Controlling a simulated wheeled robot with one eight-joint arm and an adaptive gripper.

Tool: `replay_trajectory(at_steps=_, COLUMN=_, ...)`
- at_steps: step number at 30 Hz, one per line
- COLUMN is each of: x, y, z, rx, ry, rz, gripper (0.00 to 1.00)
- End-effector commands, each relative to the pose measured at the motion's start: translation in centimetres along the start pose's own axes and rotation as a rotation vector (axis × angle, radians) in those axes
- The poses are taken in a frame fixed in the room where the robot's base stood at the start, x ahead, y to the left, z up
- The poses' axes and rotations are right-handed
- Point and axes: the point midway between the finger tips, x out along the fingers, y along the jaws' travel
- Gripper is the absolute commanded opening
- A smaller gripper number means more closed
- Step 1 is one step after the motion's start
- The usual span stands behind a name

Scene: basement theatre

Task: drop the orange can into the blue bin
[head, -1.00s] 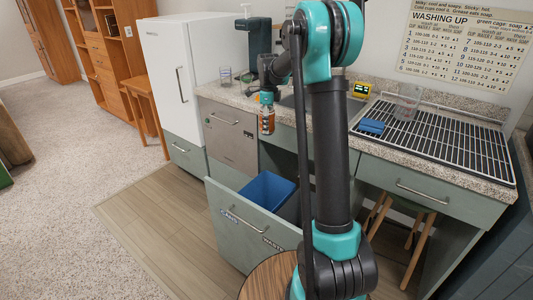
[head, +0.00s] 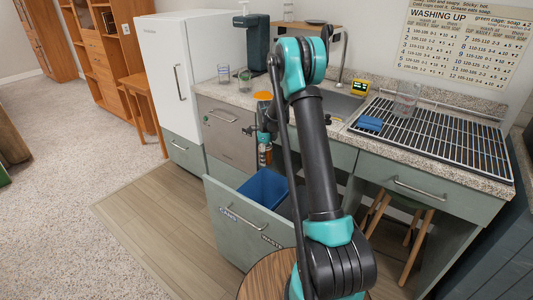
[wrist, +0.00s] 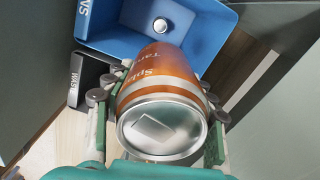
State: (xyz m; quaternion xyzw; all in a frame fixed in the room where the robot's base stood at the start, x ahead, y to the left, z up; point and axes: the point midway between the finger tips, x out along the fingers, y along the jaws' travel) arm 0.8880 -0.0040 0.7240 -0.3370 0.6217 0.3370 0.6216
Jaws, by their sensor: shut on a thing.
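The orange can (wrist: 160,75) is held between the two fingers of my gripper (wrist: 158,112), with its silver end facing the wrist camera. In the head view my gripper (head: 265,140) points down over the pulled-out drawer, and the can (head: 265,157) shows only in part below it. The blue bin (head: 264,186) sits in that drawer, below the can. In the wrist view the blue bin (wrist: 215,52) opens just beyond the can, which overlaps its near edge in the picture. A small silver round thing (wrist: 160,25) lies inside the bin.
The drawer front (head: 245,222) carries CANS and WASTE labels. A black bin (wrist: 90,85) stands beside the blue one. The counter (head: 235,95) behind holds glasses, and a blue sponge (head: 370,123) lies on the drying rack (head: 440,140). A round wooden stool top (head: 268,276) is close in front.

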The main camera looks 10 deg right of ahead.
Motion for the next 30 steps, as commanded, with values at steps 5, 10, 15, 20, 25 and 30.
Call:
replay_trajectory(at_steps=5, x=1.4, y=0.0, z=0.0, rx=0.000, ry=0.000, rz=0.000, gripper=0.42)
replay_trajectory(at_steps=10, x=1.8, y=0.0, z=0.0, rx=0.000, ry=0.000, rz=0.000, gripper=0.42)
replay_trajectory(at_steps=15, x=1.9, y=0.0, z=0.0, rx=-0.001, ry=0.000, rz=0.000, gripper=0.42)
replay_trajectory(at_steps=20, x=1.8, y=0.0, z=0.0, rx=-0.001, ry=0.000, rz=0.000, gripper=0.69)
replay_trajectory(at_steps=25, x=1.8, y=0.0, z=0.0, rx=-0.001, ry=0.000, rz=0.000, gripper=0.79)
replay_trajectory(at_steps=30, x=1.8, y=0.0, z=0.0, rx=-0.001, ry=0.000, rz=0.000, gripper=0.79)
